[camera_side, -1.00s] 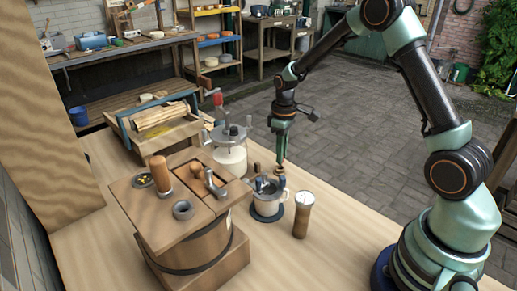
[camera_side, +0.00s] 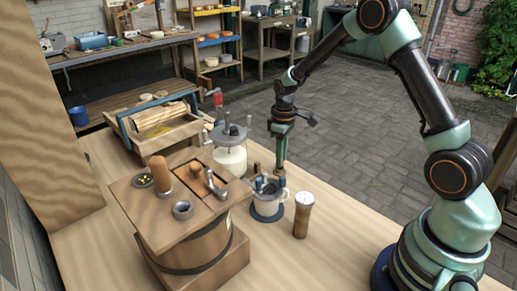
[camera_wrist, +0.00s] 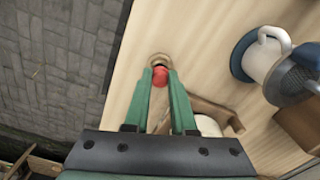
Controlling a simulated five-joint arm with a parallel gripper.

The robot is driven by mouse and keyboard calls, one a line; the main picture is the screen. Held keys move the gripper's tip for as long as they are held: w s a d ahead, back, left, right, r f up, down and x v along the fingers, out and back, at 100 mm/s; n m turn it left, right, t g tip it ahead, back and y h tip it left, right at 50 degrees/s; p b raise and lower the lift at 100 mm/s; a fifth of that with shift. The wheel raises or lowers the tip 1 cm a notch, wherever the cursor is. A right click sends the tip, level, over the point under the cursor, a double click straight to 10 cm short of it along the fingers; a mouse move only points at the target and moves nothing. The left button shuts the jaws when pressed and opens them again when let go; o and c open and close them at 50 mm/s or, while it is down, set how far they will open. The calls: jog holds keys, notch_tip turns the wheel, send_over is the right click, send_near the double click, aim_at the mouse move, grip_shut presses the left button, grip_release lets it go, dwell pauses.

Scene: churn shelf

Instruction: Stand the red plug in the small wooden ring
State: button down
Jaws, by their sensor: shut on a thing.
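My gripper (camera_wrist: 160,73) is shut on the red plug (camera_wrist: 160,77), whose rounded red end shows between the green fingertips in the wrist view. The small wooden ring (camera_wrist: 160,58) is a tan rim on the pale tabletop, just beyond the plug and partly covered by it. I cannot tell whether the plug's lower end is inside the ring or above it. In the side view my gripper (camera_side: 281,178) points down close behind the grey mug, low over the table. The plug and ring cannot be made out there.
The wooden churn (camera_side: 198,248) is further left. The tabletop at the right is clear.

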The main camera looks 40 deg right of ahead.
jog(key=shift+f, duration=0.6)
jog(key=shift+r, duration=0.1)
dwell(0.4)
jog(key=c, duration=0.7)
grip_release()
jog(key=shift+o, duration=0.2)
jog(key=c, duration=0.4)
jog(key=shift+r, duration=3.6)
